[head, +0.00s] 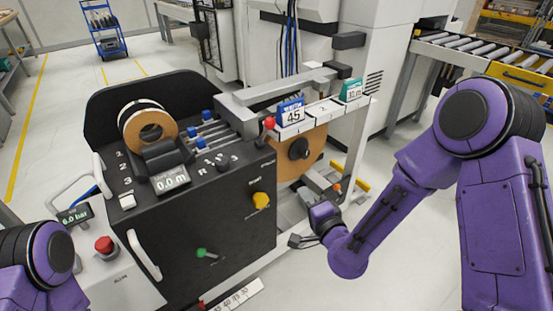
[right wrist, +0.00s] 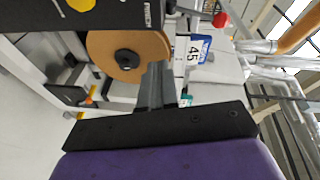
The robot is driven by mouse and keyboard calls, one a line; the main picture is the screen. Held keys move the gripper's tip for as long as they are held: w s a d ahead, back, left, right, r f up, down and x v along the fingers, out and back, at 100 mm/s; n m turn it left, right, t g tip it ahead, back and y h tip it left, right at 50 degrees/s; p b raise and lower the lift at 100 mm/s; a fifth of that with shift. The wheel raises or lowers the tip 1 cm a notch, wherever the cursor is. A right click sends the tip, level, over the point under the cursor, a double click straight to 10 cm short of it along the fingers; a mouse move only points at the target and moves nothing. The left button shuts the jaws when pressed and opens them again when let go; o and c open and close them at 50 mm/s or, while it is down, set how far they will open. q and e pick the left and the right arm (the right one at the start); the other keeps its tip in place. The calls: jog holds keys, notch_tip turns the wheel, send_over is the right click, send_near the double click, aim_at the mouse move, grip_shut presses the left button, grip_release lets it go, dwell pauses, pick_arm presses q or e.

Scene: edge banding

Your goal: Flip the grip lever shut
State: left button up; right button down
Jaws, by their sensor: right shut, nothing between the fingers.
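The black edge-banding machine (head: 225,225) fills the middle of the head view. A lever with a red ball knob (head: 269,122) stands by its right rear edge; the red knob also shows at the top of the right wrist view (right wrist: 220,18). I cannot tell for sure whether it is the grip lever. My right gripper (head: 316,181) is low beside the brown tape reel (head: 290,165), below and right of the red knob and apart from it. Its fingers (right wrist: 157,75) are shut and empty. Only my left arm shows, at bottom left; its gripper is out of frame.
A yellow knob (head: 261,200) and a green-tipped lever (head: 201,252) stick out of the machine's front. A roller conveyor (head: 480,52) is at the upper right. Floor below my right forearm is clear.

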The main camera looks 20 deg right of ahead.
pick_arm(q)
notch_tip(320, 180, down, 3)
jog(key=shift+r+b, duration=0.1)
jog(key=shift+b, duration=0.3)
pick_arm(e)
notch_tip(320, 180, up, 7)
jog(key=w+a+m+t+y, duration=0.1)
jog(key=w+m+t, duration=0.1)
jog(key=t, duration=0.1)
jog(key=shift+a+r+y, duration=0.15)
jog(key=shift+r+y, duration=0.05)
jog(key=shift+y, duration=0.2)
jog(key=shift+w, duration=0.1)
pick_arm(q)
notch_tip(320, 180, up, 3)
jog(key=p, duration=0.3)
jog(key=shift+r, duration=0.15)
pick_arm(e)
send_near(272, 126)
jog(key=x, duration=0.6)
jog(key=shift+w+f, duration=0.1)
jog(key=shift+w, duration=0.35)
